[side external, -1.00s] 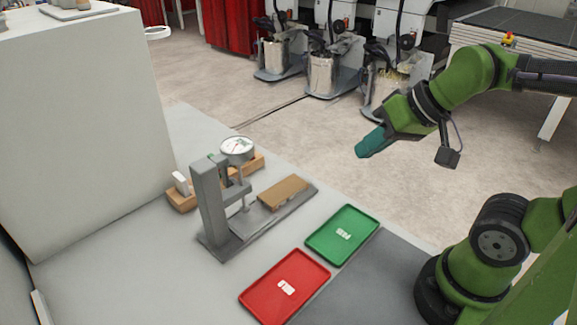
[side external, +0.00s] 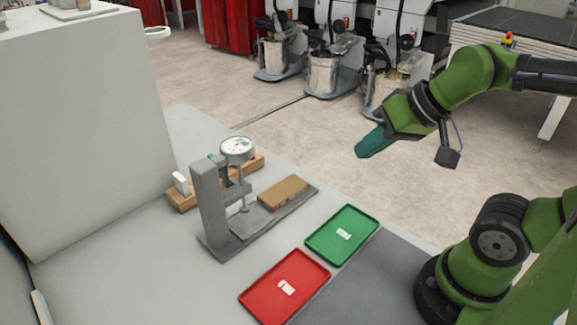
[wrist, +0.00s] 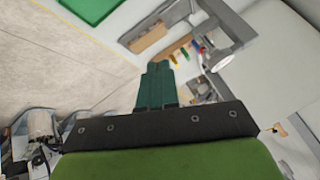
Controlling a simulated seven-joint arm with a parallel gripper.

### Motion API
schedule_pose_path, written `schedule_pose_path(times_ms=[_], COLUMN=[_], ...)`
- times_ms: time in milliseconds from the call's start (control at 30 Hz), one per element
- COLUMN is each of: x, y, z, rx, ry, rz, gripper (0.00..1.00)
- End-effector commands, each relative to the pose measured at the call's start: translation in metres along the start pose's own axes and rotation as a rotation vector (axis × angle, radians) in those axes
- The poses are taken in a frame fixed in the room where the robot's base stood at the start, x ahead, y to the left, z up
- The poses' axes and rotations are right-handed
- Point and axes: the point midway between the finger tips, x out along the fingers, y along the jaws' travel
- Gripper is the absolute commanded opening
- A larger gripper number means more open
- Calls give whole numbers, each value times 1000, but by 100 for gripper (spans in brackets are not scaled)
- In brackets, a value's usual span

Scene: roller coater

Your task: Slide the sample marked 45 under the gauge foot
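The gauge stand (side external: 211,208) is grey, with a round white dial (side external: 237,150) on top and a thin stem coming down to its base. A flat brown block (side external: 283,192) lies on the right part of the base, beside the foot. It also shows in the wrist view (wrist: 149,38). I cannot read a 45 on anything. A wooden rack (side external: 182,203) stands behind the gauge; the wrist view shows small coloured pieces (wrist: 184,52) by it. My gripper (side external: 370,144) hangs in the air right of the gauge, well apart from it. Its teal fingers (wrist: 156,85) are together and empty.
A green tray (side external: 360,226) and a red tray (side external: 302,303), each with a white label, lie in front of the gauge. A large pale cabinet (side external: 80,130) stands at left. The bench (side external: 130,265) is clear left of the red tray.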

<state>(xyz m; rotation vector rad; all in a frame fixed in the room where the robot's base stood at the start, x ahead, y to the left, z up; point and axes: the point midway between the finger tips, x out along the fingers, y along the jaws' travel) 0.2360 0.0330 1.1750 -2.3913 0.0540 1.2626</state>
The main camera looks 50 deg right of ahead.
Motion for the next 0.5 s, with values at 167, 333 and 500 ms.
schedule_pose_path(times_ms=[167,333,500], x=[8,26,49], y=[3,3,-1], z=[2,-10,-37], rx=[7,10,-123], ry=[-31,-100,-200], rz=[15,56,104], gripper=[29,55,81])
